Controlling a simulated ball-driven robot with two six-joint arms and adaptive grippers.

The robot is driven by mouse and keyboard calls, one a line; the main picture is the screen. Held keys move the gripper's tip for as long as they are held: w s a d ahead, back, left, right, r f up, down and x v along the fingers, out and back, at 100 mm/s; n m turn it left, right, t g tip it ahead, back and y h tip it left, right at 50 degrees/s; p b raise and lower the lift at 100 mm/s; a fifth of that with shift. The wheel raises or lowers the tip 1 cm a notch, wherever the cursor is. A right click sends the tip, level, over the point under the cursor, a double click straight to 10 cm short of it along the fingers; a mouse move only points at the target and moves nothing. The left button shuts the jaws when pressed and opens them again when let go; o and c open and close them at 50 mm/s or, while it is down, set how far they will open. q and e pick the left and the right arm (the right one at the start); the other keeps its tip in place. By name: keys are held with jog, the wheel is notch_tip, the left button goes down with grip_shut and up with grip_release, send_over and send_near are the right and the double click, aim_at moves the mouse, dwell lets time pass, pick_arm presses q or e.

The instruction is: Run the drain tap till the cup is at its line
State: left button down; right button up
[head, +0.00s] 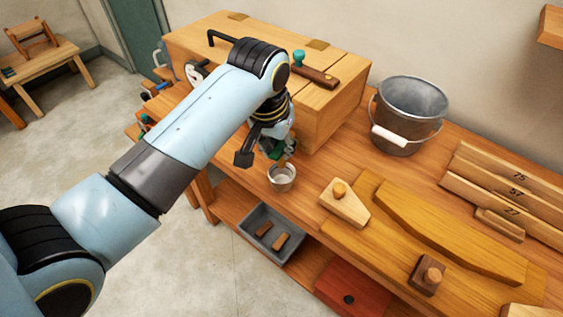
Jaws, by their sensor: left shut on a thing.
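A small metal cup (282,184) sits at the front edge of the bench, just below my left gripper. My left gripper (283,149) is down by the front of the large wooden chest, shut on a small green part that looks like the drain tap's handle. The arm and gripper hide most of the tap. A small brownish piece shows just above the cup's mouth; I cannot tell if it is the spout or a stream. The cup's line and liquid level are too small to tell. My right gripper is not in view.
The wooden chest (336,112) stands at the back of the bench (343,165), with a teal knob (299,57) on top. A metal bucket (408,115) stands right of it. Wooden blocks and shaped boards cover the right side. A grey tray (262,238) lies on the shelf below.

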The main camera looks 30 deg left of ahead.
pick_arm(q)
jog(key=d+n, duration=0.1)
jog(key=n, duration=0.1)
jog(key=w+n+y, duration=0.1)
jog(key=n, duration=0.1)
jog(key=d+n, duration=0.1)
jog(key=n, duration=0.2)
jog(key=shift+w+d+g+y, duration=0.15)
jog(key=shift+d+g+y, duration=0.15)
jog(key=shift+d, duration=0.05)
jog(key=shift+s+f, duration=0.1)
jog(key=shift+s, duration=0.1)
dwell(6.6)
